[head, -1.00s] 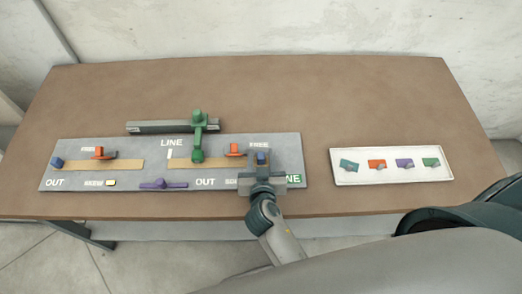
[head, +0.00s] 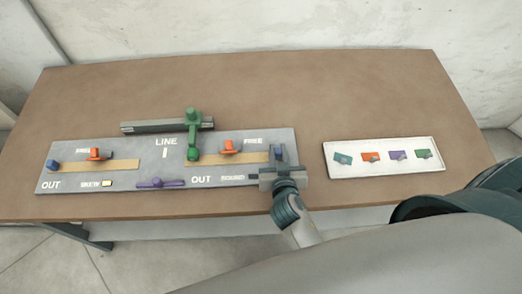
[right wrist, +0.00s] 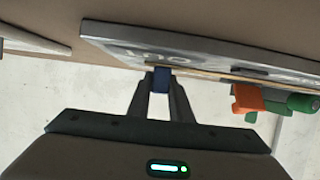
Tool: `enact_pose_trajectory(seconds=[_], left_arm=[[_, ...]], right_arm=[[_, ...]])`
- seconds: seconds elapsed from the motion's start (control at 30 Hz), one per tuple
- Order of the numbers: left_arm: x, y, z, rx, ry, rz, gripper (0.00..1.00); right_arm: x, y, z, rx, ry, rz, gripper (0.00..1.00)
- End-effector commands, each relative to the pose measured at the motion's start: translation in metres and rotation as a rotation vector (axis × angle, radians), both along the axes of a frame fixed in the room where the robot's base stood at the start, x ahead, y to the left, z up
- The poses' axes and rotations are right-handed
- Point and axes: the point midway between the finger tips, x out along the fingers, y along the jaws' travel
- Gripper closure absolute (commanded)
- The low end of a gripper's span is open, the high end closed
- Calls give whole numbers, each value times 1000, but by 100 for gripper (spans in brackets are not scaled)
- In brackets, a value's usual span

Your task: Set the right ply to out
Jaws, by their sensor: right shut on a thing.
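The right ply is a tan strip (head: 240,157) on the right half of the grey board (head: 118,150). A blue block (head: 279,153) is at its right end. My right gripper (head: 278,160) is shut on this blue block near the board's right edge. The block also shows between the fingertips in the right wrist view (right wrist: 160,80). An orange clamp (head: 229,147) stands at the strip's far edge by FREE. The green arm's foot (head: 192,154) is at the strip's left end. The gripper covers the board's near right corner. My left gripper is not in view.
The left ply (head: 100,165) has a blue block (head: 53,165) at its left end and an orange clamp (head: 97,154). A purple bar (head: 160,184) lies near the front edge. A white tray (head: 385,168) stands right, with clear table between.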

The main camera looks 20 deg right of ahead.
Motion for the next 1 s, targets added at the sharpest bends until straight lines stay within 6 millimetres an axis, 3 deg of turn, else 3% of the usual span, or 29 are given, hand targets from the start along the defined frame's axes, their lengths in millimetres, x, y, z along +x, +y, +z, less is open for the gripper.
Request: enact_pose_trajectory(seconds=[0.1, 0.37, 0.4, 0.47, 0.5, 1.0], left_arm=[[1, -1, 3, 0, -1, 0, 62], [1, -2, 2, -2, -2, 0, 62], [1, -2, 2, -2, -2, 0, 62], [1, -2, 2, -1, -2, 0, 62], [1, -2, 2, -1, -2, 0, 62], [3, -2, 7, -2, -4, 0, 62]], right_arm=[[-5, -15, 0, -3, 2, -2, 100], [-5, -17, -1, -3, 2, -4, 100], [-5, -17, -1, -4, 2, -3, 79], [-5, -17, 0, -4, 2, -3, 65], [-5, -17, 0, -3, 2, -3, 62], [-3, -15, 4, 0, 0, 1, 62]])
